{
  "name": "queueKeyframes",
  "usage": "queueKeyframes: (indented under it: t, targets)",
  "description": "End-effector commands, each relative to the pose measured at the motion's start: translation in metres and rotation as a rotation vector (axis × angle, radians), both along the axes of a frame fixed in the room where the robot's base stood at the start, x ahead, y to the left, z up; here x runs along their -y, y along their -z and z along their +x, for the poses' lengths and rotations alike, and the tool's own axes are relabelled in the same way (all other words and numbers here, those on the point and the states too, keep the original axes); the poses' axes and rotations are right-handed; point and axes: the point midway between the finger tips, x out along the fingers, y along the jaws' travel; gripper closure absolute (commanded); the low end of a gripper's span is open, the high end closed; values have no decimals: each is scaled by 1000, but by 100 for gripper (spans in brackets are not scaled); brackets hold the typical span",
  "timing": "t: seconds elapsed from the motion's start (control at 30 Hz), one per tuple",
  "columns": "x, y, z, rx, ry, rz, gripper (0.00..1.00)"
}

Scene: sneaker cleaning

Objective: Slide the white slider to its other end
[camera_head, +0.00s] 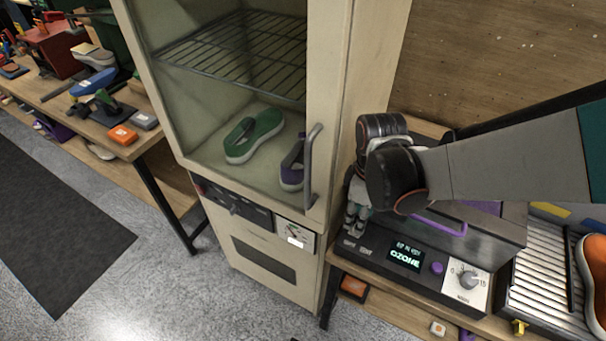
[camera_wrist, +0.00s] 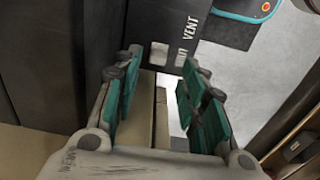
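The dark ozone unit (camera_head: 385,262) has a lit OZONE display on its front panel. Two small pale pieces sit at the panel's left end, one a whitish piece (camera_head: 349,242). The wrist view shows a whitish block (camera_wrist: 159,53) beside VENT lettering; it looks like the white slider, but I cannot tell its end position. My gripper (camera_head: 355,222) points down over the panel's left end. In the wrist view my gripper (camera_wrist: 162,68) is open, its teal-padded fingers apart, with the block near and between the tips. I cannot tell whether they touch it.
A cream cabinet (camera_head: 340,130) with a metal handle (camera_head: 310,165) stands close left of my gripper. A purple handle (camera_head: 440,222), a purple button (camera_head: 437,268) and a dial (camera_head: 467,279) are to the right on the unit. A ribbed tray (camera_head: 545,275) lies farther right.

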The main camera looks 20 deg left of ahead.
Motion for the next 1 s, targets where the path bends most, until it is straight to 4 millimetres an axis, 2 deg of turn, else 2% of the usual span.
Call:
queueKeyframes:
  t: [0.03, 0.1, 0.3, 0.73, 0.77, 0.9, 1.0]
  targets:
    - [-2, 13, 0, 1, -4, 0, 62]
    - [-2, 23, 0, 1, -4, 0, 62]
    - [-2, 41, -2, 1, -5, 0, 62]
    - [-1, 46, 0, 1, -1, 0, 62]
    - [-1, 46, 0, 1, -1, 0, 66]
    - [-1, 47, 1, 1, 0, 0, 98]
    - [0, 47, 1, 0, 0, 0, 100]
